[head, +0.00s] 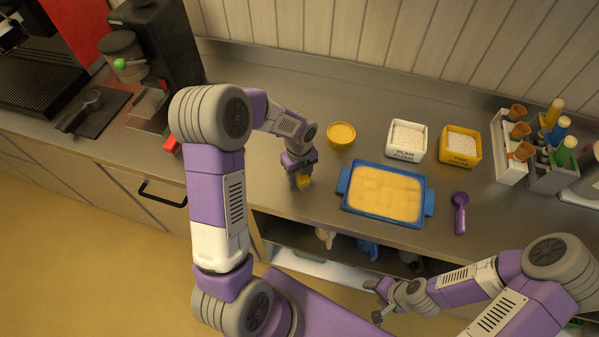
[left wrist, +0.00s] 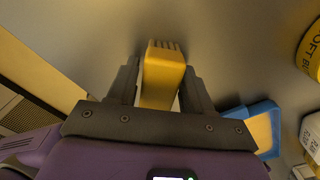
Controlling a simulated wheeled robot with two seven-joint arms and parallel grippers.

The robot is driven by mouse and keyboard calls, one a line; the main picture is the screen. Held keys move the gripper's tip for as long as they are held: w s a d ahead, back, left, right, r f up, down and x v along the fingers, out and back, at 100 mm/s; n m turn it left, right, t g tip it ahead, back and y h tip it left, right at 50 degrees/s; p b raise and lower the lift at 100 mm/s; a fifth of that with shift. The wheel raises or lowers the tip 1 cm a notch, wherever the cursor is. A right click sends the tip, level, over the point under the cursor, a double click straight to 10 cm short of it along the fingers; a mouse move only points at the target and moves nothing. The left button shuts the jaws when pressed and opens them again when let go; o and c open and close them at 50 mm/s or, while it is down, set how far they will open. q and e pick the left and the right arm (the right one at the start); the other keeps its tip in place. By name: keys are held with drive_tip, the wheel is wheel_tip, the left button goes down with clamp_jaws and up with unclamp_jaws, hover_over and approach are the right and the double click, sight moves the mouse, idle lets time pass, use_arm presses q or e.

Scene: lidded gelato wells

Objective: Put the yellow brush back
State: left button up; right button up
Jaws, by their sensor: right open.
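My left gripper (head: 301,180) is low over the counter, left of the blue tub. Its fingers are closed on the sides of a yellow block with a ridged end, which I take to be the yellow brush (left wrist: 163,75). The brush also shows below the fingers in the head view (head: 304,183). I cannot tell whether it touches the counter. A grey caddy (head: 546,181) at the right holds yellow-, blue- and green-topped tools. My right gripper (head: 375,301) is open and empty, in front of the counter's edge.
A blue tub (head: 432,203) of yellow gelato stands mid-counter, with a purple scoop (head: 460,212) to its right. Behind are a yellow bowl (head: 341,134), a white flour bin (head: 407,141) and a yellow bin (head: 460,146). A white cone rack (head: 507,146) stands beside the caddy.

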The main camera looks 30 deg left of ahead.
use_arm(q)
drive_tip(key=o, duration=0.5)
drive_tip(key=shift+o, duration=0.2)
drive_tip(key=shift+r, duration=0.15)
wheel_tip(320, 180, up, 8)
drive_tip(key=p, duration=0.7)
idle(0.3)
